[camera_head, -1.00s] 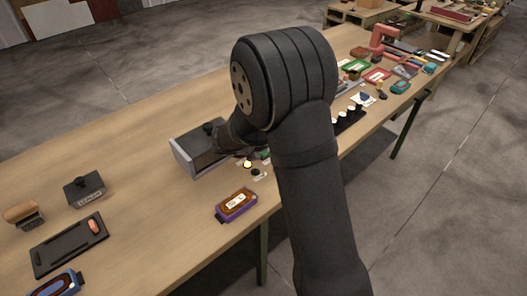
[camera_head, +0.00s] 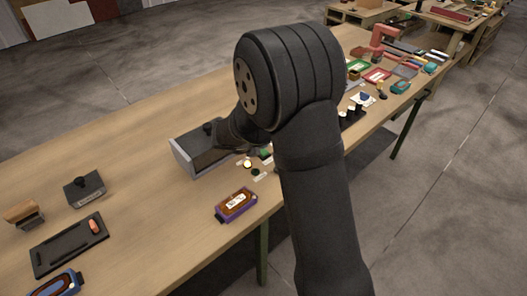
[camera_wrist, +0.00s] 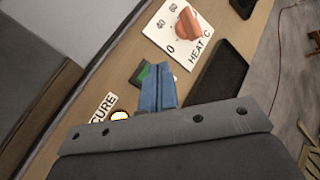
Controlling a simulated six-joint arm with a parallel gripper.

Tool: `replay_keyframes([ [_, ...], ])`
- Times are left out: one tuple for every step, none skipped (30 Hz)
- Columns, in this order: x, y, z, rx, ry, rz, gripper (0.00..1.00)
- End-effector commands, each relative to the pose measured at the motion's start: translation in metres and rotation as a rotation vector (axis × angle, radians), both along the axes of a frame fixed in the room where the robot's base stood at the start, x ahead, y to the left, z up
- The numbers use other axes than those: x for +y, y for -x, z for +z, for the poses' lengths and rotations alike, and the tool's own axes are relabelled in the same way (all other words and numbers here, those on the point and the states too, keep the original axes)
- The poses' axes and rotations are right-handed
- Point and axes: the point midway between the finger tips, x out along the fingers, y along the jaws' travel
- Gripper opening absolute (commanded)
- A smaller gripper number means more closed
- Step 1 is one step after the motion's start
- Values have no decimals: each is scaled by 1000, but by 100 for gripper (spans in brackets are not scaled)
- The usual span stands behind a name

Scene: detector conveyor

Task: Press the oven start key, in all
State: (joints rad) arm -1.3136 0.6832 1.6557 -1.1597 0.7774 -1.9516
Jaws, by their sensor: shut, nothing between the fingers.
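In the wrist view my gripper (camera_wrist: 157,88) is shut, its blue fingers together and empty. The fingertips are over or beside a green key (camera_wrist: 141,73) on a dark base, and they hide part of it. I cannot tell whether they touch it. A white label reading CURE (camera_wrist: 103,107) lies to the left, with a pale round lamp or button (camera_wrist: 120,115) partly hidden by the gripper body. In the head view a grey box-like oven (camera_head: 187,158) stands on the bench; my arm hides the fingertips there.
A white HEAT C plate (camera_wrist: 165,38) with an orange knob (camera_wrist: 188,24) lies beyond the fingers, beside a dark block (camera_wrist: 218,75). A purple-edged device (camera_head: 236,205) lies near the bench's front edge. Bare bench (camera_head: 145,150) shows left of the oven.

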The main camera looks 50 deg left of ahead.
Motion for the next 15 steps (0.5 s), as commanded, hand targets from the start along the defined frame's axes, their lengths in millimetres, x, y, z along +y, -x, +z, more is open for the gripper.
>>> replay_keyframes([
  [0, 0, 0, 0, 0, 0, 0],
  [0, 0, 0, 0, 0, 0, 0],
  [0, 0, 1, 0, 0, 0, 0],
  [0, 0, 2, 0, -1, 0, 0],
  [0, 0, 3, 0, -1, 0, 0],
  [0, 0, 7, 0, -2, -1, 0],
  [0, 0, 9, -1, -3, -1, 0],
  [0, 0, 12, -1, -3, -1, 0],
  [0, 0, 16, -2, -2, -1, 0],
  [0, 0, 20, -2, -2, -1, 0],
  [0, 0, 23, -2, -3, -2, 0],
  [0, 0, 27, -1, -3, -1, 0],
  [0, 0, 30, -1, -3, -1, 0],
  [1, 0, 33, -1, -3, -1, 0],
  [1, 0, 37, -1, -3, -1, 0],
])
